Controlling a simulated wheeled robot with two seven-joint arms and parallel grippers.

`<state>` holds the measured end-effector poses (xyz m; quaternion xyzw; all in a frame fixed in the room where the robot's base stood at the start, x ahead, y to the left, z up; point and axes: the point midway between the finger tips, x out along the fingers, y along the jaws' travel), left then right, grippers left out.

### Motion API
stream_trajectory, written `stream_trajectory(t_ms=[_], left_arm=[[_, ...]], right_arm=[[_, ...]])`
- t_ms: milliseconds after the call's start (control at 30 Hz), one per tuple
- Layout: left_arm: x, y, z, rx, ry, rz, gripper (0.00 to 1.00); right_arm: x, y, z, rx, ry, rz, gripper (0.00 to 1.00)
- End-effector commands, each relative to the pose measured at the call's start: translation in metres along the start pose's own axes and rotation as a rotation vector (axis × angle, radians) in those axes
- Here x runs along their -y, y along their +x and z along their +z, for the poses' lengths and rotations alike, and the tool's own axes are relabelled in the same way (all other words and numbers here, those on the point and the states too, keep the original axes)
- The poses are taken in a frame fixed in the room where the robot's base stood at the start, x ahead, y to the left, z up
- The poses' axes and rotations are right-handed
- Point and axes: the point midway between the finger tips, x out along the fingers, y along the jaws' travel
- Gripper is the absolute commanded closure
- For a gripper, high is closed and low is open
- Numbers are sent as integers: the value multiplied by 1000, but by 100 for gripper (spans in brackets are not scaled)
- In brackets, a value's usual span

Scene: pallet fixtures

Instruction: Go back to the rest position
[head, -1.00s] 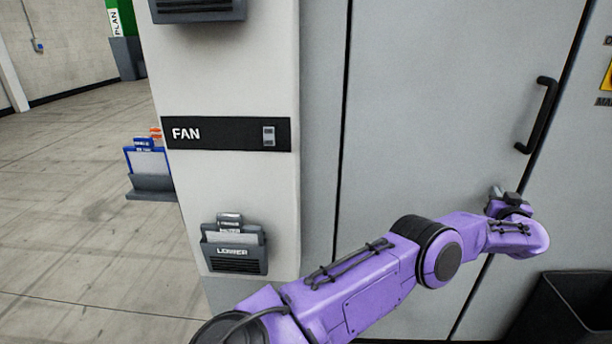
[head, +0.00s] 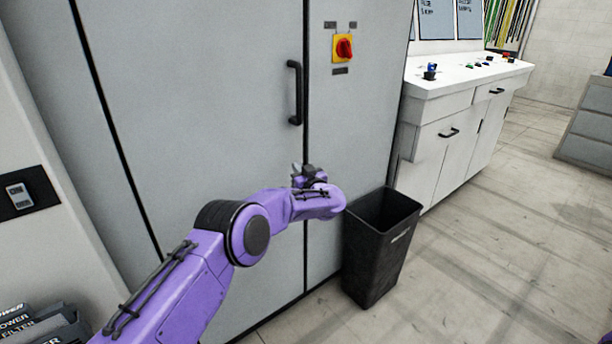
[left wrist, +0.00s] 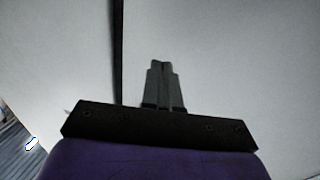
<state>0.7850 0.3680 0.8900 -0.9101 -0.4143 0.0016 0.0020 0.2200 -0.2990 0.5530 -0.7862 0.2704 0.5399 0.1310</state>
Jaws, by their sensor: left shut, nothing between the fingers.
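My left arm comes in from the lower left in the head view. Its gripper (head: 299,172) is in front of the grey cabinet (head: 190,90), below the black door handle (head: 294,92) and close to the door seam. In the left wrist view the two fingers (left wrist: 161,85) are together, with nothing between them. The pale cabinet face and its dark seam fill the background there. I cannot tell how far the fingertips are from the door. My right gripper does not show.
A black bin (head: 372,255) stands on the floor just right of my left gripper. A red and yellow rotary switch (head: 343,48) is on the cabinet. A white console (head: 455,120) stands beyond. Open floor (head: 490,260) lies at the right.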

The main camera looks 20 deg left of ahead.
Motion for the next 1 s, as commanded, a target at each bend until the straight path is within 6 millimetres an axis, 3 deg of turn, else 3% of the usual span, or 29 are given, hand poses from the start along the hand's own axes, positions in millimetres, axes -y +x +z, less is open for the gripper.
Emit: stream_trajectory(t_ms=[100,300,567,733,767,867,1000], left_arm=[[-12,-36,3,-1,1,8,100],[-19,-74,5,2,0,3,100],[-20,-84,5,5,-3,-2,100],[-25,-87,9,2,-154,36,100],[-26,-91,19,11,-183,65,100],[-15,-115,78,84,-225,181,100],[25,-155,165,251,-207,285,100]], right_arm=[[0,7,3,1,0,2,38],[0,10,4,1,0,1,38],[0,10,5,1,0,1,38],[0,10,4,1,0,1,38],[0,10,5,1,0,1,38],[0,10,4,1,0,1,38],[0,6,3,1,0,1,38]])
